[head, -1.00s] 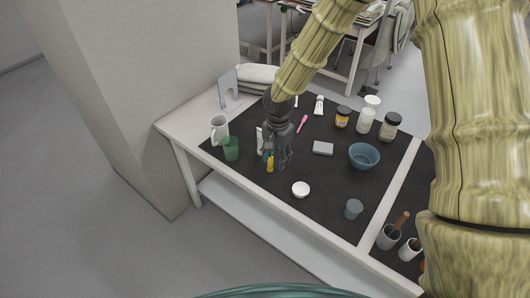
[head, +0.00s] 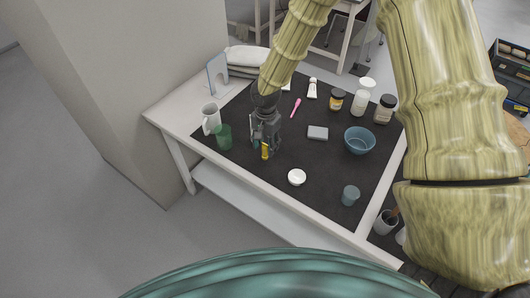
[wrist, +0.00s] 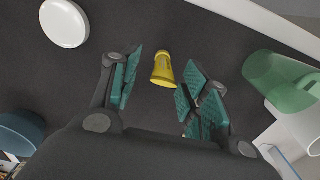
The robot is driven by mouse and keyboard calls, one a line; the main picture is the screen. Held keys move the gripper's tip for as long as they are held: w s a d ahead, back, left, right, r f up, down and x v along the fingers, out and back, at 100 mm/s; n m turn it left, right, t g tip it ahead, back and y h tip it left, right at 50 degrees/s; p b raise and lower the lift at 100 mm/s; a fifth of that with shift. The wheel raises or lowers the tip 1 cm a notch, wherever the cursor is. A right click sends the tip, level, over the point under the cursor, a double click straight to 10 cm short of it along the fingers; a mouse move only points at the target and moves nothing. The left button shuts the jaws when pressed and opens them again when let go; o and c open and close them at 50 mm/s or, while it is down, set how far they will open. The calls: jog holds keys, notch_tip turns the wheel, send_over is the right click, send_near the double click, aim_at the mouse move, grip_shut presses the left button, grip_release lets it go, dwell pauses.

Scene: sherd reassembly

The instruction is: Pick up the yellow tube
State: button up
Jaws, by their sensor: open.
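The yellow tube (wrist: 163,71) lies on the dark mat (wrist: 200,28) in the wrist view, between and a little beyond the open fingers. It also shows in the head view (head: 265,152), just below my gripper, partly hidden by it. My gripper (wrist: 158,88) is open and empty, with teal pads on its fingers to both sides of the tube. In the head view my gripper (head: 265,140) points down over the left part of the mat.
A green cup (head: 224,137) and a white mug (head: 211,118) stand left of my gripper. Jars (head: 384,109) stand at the back.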

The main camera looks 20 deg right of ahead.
aim_at(265, 149)
jog(key=shift+w+a+f+p, duration=0.1)
jog(key=shift+w+f+p, duration=0.1)
jog(key=shift+f+p, duration=0.85)
jog(key=shift+f, duration=1.5)
jog(key=c, duration=1)
